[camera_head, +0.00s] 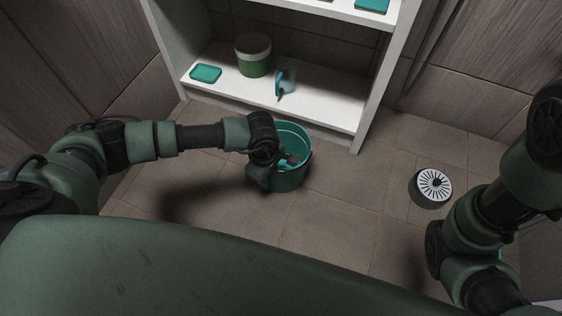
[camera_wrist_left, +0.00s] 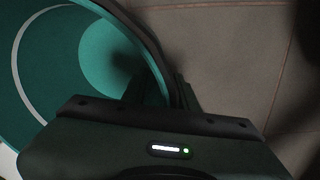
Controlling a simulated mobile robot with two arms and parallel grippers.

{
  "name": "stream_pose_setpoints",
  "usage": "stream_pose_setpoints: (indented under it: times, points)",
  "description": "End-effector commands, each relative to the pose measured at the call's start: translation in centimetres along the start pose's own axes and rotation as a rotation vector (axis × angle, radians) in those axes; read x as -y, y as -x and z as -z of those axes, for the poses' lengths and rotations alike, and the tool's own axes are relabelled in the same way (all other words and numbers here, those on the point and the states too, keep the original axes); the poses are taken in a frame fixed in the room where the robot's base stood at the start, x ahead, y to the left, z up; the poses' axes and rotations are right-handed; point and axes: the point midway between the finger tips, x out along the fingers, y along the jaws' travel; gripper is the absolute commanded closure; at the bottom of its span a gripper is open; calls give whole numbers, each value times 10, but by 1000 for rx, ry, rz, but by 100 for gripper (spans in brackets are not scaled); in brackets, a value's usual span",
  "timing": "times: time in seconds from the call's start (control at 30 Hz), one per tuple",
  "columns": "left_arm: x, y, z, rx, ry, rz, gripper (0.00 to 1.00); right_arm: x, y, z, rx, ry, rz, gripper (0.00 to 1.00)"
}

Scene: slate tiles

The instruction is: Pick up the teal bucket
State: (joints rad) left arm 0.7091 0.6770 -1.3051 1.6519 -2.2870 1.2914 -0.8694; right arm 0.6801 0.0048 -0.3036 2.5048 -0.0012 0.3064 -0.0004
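The teal bucket (camera_head: 293,175) stands upright on the tiled floor in front of the white shelf. In the left wrist view the bucket (camera_wrist_left: 50,60) fills the left side, and its rim runs down to the gripper. My left gripper (camera_head: 289,159) is at the bucket's near rim. Its dark fingers (camera_wrist_left: 182,92) are close together with the bucket's wall between them; the tips are partly hidden. My right arm is at the right edge of the head view, and its fingers are not in view.
The white shelf (camera_head: 325,100) behind the bucket holds a green jar with a pale lid (camera_head: 253,58), a teal box (camera_head: 205,73) and a teal-handled item (camera_head: 281,84). The floor between is clear.

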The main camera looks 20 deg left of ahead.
Motion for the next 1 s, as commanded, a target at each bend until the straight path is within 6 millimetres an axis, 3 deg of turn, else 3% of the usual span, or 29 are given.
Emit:
stream_pose_setpoints:
  times: [0.03,0.13,0.17,1.0]
  points:
    - [0,0,0,0,0,0,71,-1,-6,0,-9,3,1,64]
    - [0,0,0,0,0,0,99,-1,-6,0,-11,3,1,64]
    - [0,0,0,0,0,1,100,-1,-6,0,-11,3,1,64]
    - [0,0,0,-1,0,1,100,-1,-5,1,-10,2,0,64]
